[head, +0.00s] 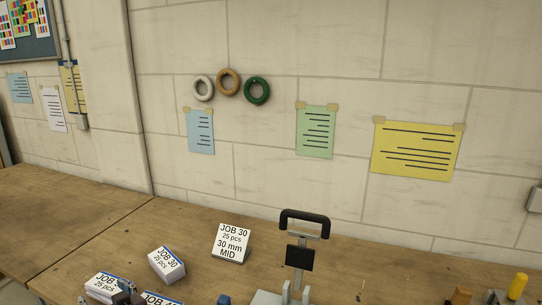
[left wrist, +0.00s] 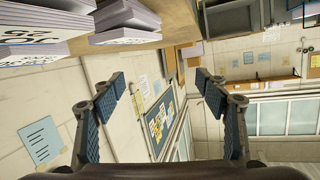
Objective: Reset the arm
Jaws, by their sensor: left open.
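My left gripper (left wrist: 155,95) shows in the left wrist view with its two blue-padded fingers wide apart and nothing between them. In the head view a dark part of the left gripper (head: 128,298) just shows at the bottom edge, beside the labelled paper stacks. Whether it touches them cannot be told. My right gripper is in neither view.
Paper stacks marked JOB 30 (head: 167,265) stand on the wooden table (head: 60,225). A sign reading 30 mm MID (head: 231,243) and a black-handled lever device (head: 299,255) stand to their right. The left rear tabletop is clear.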

